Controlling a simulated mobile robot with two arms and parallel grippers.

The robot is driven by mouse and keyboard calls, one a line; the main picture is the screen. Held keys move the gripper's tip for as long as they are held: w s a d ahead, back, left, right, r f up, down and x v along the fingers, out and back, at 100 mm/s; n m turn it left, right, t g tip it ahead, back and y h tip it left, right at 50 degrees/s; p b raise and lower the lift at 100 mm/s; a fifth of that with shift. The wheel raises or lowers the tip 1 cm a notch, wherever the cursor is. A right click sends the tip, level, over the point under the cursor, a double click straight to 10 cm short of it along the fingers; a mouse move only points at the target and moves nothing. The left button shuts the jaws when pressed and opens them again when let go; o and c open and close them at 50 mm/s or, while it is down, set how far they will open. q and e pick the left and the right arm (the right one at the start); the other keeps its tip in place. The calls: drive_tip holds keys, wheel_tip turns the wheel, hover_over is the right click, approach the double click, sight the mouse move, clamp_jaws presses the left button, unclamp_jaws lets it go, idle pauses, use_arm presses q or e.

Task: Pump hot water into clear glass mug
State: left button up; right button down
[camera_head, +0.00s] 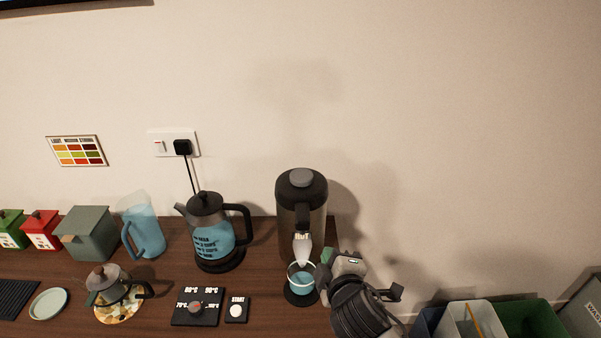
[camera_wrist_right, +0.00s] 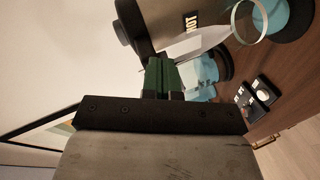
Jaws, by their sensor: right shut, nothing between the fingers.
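The hot water dispenser (camera_head: 315,214), a dark cylinder with a grey button on top and a "HOT" label, stands against the wall. Its pale spout (camera_head: 303,249) points down; it also shows in the right wrist view (camera_wrist_right: 197,40). The clear glass mug (camera_head: 301,285) is below the spout on a dark round base and shows blue liquid. The mug's rim (camera_wrist_right: 262,22) is near the top of the right wrist view. My right gripper (camera_head: 327,257), with green fingertips (camera_wrist_right: 160,76), is shut and empty, just right of the spout and mug. My left gripper is not in view.
A kettle (camera_head: 211,240) with blue water, a control panel (camera_head: 197,317), a START button (camera_head: 236,309), a blue-filled pitcher (camera_head: 145,232) and a small teapot (camera_head: 112,284) stand to the left. Bins (camera_head: 532,318) are at the lower right. The wall is close behind.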

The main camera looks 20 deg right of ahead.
drive_tip(key=w+a+r+m+g+y, duration=0.2)
drive_tip(key=w+a+r+m+y, duration=0.55)
drive_tip(key=m, duration=0.85)
drive_tip(key=w+a+r+m+g+y, duration=0.1)
drive_tip(key=w+a+r+m+y, duration=0.3)
drive_tip(key=a+r+m+y, duration=0.85)
drive_tip(key=w+d+f+n+g+h, duration=0.1)
drive_tip(key=w+d+n+h, duration=0.4)
drive_tip(key=d, duration=0.5)
drive_tip(key=w+d+f+n+g+h, duration=0.1)
drive_tip(key=w+d+n+h, duration=0.4)
drive_tip(key=d+h, duration=0.5)
drive_tip(key=shift+w+d+n+g, duration=0.4)
drive_tip(key=shift+d+n+g, duration=0.15)
drive_tip(key=shift+d, duration=0.1)
drive_tip(key=shift+f, duration=0.15)
